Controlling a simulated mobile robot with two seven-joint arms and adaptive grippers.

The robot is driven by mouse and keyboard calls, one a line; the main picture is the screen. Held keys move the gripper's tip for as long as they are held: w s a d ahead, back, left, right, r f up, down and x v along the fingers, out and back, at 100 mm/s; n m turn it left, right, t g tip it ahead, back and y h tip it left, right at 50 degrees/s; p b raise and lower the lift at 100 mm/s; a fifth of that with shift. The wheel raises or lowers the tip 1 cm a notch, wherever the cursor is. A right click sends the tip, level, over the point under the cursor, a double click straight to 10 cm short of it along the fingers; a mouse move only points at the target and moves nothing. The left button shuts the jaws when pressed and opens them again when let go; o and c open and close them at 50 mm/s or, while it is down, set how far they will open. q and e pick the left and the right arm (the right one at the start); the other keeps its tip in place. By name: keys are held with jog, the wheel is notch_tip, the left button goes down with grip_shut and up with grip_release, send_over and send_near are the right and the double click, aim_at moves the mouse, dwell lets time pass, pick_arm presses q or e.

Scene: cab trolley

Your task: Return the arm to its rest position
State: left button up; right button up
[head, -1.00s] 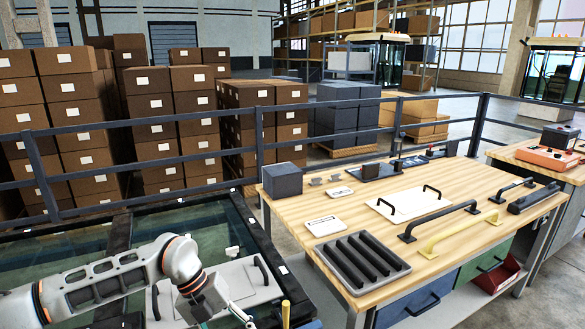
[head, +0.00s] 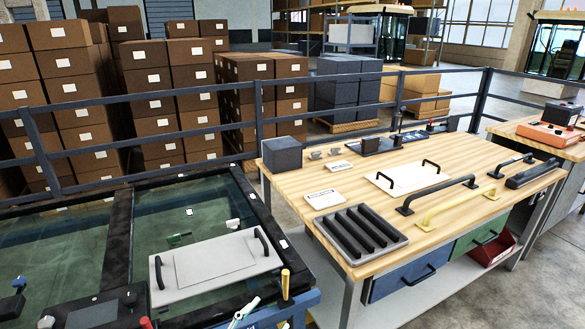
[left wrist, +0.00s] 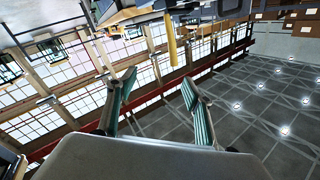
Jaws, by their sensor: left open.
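My left gripper (left wrist: 158,88) shows in the left wrist view. Its two green-padded fingers are spread apart with nothing between them. My right gripper is in neither view. A light grey panel with two black handles (head: 215,265) lies on the dark-framed glass top (head: 190,215) at the lower left of the head view, with no gripper on it.
The wooden workbench (head: 340,222) stands at right, bearing a ribbed tray (head: 358,236), a dark box (head: 282,153) and several handles. A blue-grey railing (head: 215,130) runs behind, with stacked cartons (head: 90,90) beyond. A yellow bar (left wrist: 171,40) hangs into the wrist view above the fingers.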

pick_arm(q)
jog(key=s+a+f+n+g+y, duration=0.2)
jog(key=s+a+f+n+y, duration=0.1)
jog(key=s+a+f, duration=0.4)
jog(key=s+a+f+n+g+y, duration=0.2)
jog(key=s+a+f+n+y, duration=0.2)
jog(key=s+a+f, duration=0.4)
notch_tip(320, 180, down, 5)
jog(key=shift+s+a+g+y, duration=0.15)
jog(key=shift+s+g+y, duration=0.1)
jog(key=shift+g+y, duration=0.25)
